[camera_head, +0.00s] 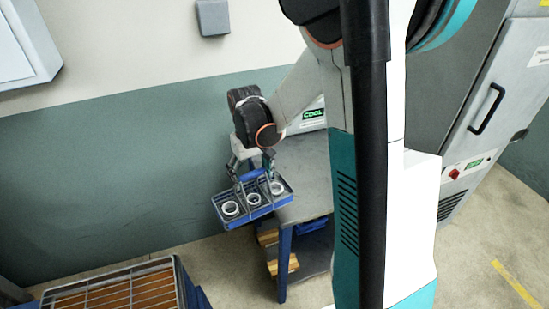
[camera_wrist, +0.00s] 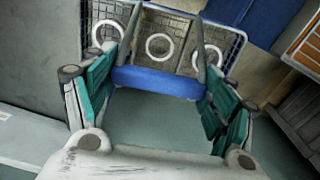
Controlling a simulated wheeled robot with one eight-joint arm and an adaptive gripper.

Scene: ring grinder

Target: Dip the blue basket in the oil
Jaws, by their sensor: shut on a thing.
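The blue basket (camera_head: 257,211) is a shallow grey wire tray with blue edging, a raised handle and three white rings in it. It hangs in the air by the left end of the grey table (camera_head: 311,177). My gripper (camera_head: 252,170) is above it, shut on the blue handle (camera_wrist: 160,81). In the wrist view the handle lies between the two teal fingers, and the wire basket (camera_wrist: 187,17) with the rings (camera_wrist: 159,46) shows beyond it.
A slatted crate (camera_head: 110,294) stands at the lower left. Wooden pieces (camera_head: 283,266) lie under the table. A grey cabinet (camera_head: 490,60) with a black handle stands at the right. The floor between crate and table is clear.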

